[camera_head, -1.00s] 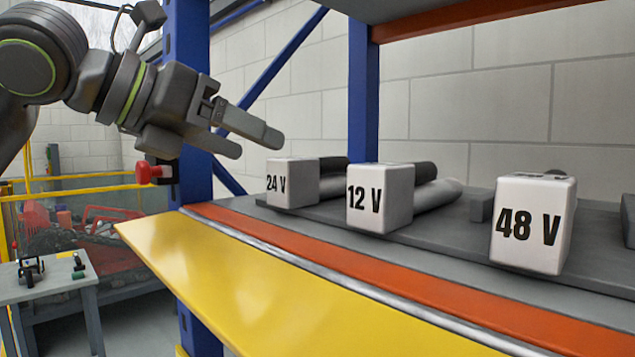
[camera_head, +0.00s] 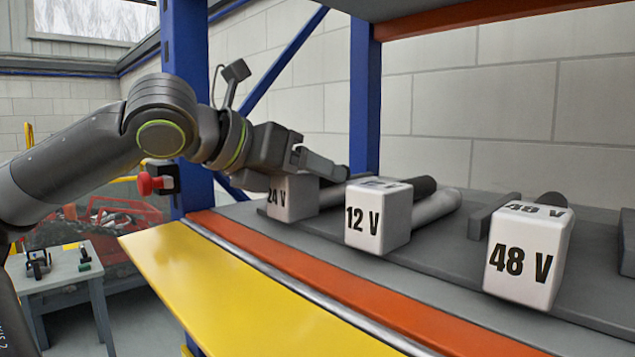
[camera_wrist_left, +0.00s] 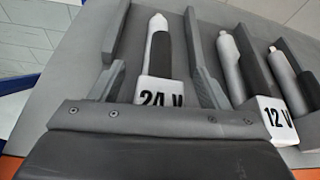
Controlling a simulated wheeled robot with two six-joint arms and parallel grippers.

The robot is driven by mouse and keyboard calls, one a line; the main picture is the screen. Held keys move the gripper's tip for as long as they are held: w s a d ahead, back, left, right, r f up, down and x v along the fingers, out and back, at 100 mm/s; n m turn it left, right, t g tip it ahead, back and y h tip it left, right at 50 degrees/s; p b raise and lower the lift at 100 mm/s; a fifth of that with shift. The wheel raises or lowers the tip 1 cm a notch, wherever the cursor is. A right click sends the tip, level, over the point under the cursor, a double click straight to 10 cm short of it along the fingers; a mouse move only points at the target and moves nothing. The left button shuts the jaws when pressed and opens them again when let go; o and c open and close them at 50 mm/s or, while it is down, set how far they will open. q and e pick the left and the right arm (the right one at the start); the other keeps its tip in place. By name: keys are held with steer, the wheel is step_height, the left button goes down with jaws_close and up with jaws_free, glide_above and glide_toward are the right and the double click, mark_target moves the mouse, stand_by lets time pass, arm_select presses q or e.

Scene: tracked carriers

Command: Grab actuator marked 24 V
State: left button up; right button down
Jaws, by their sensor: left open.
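The actuator marked 24 V (camera_head: 291,199) lies on the grey shelf at the left of the row, its white labelled end facing the front edge. In the left wrist view the 24 V actuator (camera_wrist_left: 160,92) shows its white end and its rod reaching back. My left gripper (camera_head: 322,167) is over it in the head view and covers the top of the white block. In the left wrist view the open fingers (camera_wrist_left: 158,84) stand on either side of the actuator, apart from it. The lower part of the label is hidden by the gripper body there. My right gripper is not in view.
The 12 V actuator (camera_head: 380,217) lies close to the right, and the 48 V actuator (camera_head: 527,257) farther right. A blue post (camera_head: 187,100) stands left of the shelf. A yellow panel (camera_head: 230,285) slopes along the front, below an orange beam (camera_head: 290,265).

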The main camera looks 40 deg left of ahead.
arm_select(q)
jaws_close()
stand_by(0.5)
steer(key=shift+r, duration=0.1)
